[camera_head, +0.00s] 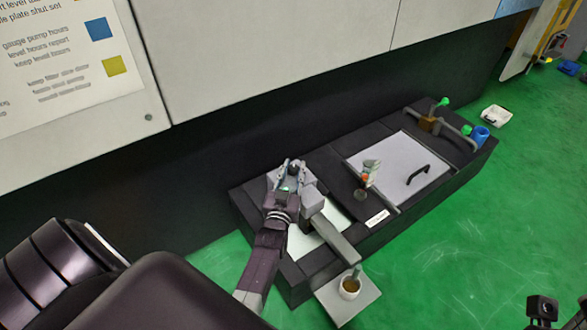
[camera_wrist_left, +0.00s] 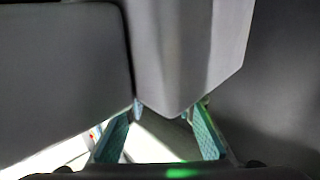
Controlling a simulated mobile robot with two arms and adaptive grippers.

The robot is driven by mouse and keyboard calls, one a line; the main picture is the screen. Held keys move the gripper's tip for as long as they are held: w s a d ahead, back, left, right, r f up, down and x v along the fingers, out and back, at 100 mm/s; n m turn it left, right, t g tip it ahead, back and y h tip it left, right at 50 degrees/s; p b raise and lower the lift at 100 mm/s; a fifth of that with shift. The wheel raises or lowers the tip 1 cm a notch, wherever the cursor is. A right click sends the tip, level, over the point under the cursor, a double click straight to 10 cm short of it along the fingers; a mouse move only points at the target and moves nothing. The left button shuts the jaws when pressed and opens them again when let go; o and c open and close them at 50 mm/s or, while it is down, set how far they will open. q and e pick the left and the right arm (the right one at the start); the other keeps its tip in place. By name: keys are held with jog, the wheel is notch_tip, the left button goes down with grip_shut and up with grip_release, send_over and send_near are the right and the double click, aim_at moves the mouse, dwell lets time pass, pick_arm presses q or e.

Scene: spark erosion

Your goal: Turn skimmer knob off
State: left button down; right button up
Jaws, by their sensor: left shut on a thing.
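My left gripper (camera_head: 290,172) is at the back left of a long dark unit, over a grey housing. Its two fingers are closed around a small dark knob (camera_head: 294,168), which I take for the skimmer knob. In the left wrist view, the teal-padded fingers (camera_wrist_left: 160,138) stand on both sides of the lower tip of a grey faceted part (camera_wrist_left: 182,75). The contact itself and the knob's turned position are hidden.
A grey block with a long arm (camera_head: 330,225) sits just right of my left gripper. The dark unit (camera_head: 335,170) carries a light lid (camera_head: 400,165) with a black handle. A cup (camera_head: 350,287) stands on a front plate. A pale wall panel (camera_head: 270,50) rises behind.

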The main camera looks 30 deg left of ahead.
aim_at(293, 167)
pick_arm(q)
jog(key=c, duration=1.6)
grip_release()
jog(key=shift+r, duration=0.1)
notch_tip(293, 167, up, 10)
jog(key=shift+f, duration=0.1)
